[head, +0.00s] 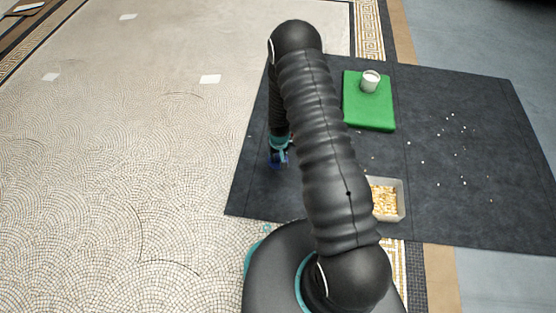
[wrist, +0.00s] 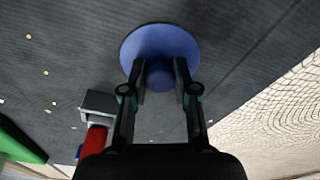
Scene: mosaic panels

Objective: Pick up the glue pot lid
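The glue pot lid is a round blue disc with a knob in its middle; the lid (wrist: 158,40) is at the top centre of the wrist view. The two fingers of my gripper (wrist: 160,80) stand on either side of the knob. The gap between pads and knob is too small to tell if they touch it. In the head view my gripper (head: 278,161) is low over the left part of the dark mat, with a little blue at its tip. My arm hides part of the mat there.
The dark mat (head: 455,95) holds a green board (head: 368,115) with a white cup (head: 370,81), and a tray of yellowish pieces (head: 403,200). Small white chips are scattered at right. A red object with a grey block (wrist: 96,138) lies left of my gripper.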

